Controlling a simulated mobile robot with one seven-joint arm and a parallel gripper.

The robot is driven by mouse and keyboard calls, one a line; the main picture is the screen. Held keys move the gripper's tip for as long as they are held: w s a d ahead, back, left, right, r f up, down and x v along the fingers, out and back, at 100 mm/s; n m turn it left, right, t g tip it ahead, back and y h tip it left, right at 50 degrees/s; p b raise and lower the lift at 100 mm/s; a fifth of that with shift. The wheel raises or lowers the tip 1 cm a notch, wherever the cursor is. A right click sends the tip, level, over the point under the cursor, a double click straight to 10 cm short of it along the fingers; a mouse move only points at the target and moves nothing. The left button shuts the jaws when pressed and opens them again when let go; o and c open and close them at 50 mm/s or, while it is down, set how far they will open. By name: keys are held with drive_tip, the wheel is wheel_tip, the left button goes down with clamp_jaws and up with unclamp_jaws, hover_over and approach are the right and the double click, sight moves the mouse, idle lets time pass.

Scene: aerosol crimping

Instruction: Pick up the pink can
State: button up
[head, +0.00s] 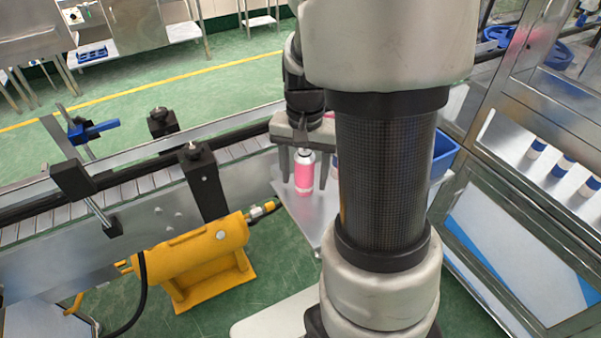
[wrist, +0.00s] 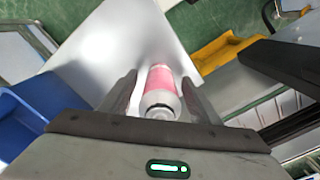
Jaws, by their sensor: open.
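The pink can (head: 304,174) with a white top stands upright on a metal tray table (head: 312,217) in the head view. My gripper (head: 302,186) is above it, pointing down, with one finger on each side of the can. In the wrist view the pink can (wrist: 160,92) lies between the two open fingers of my gripper (wrist: 157,92). Gaps show between the can and the fingers, a narrower one on the right. My arm hides part of the table in the head view.
A blue bin (head: 445,153) is on the right of the table; it also shows in the wrist view (wrist: 38,112). A conveyor (head: 120,190) with black posts runs along the left, above a yellow motor (head: 200,255). A metal machine frame (head: 530,250) stands at the right.

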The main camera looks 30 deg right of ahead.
drive_tip(key=shift+c, duration=0.2)
drive_tip(key=c, duration=1.1)
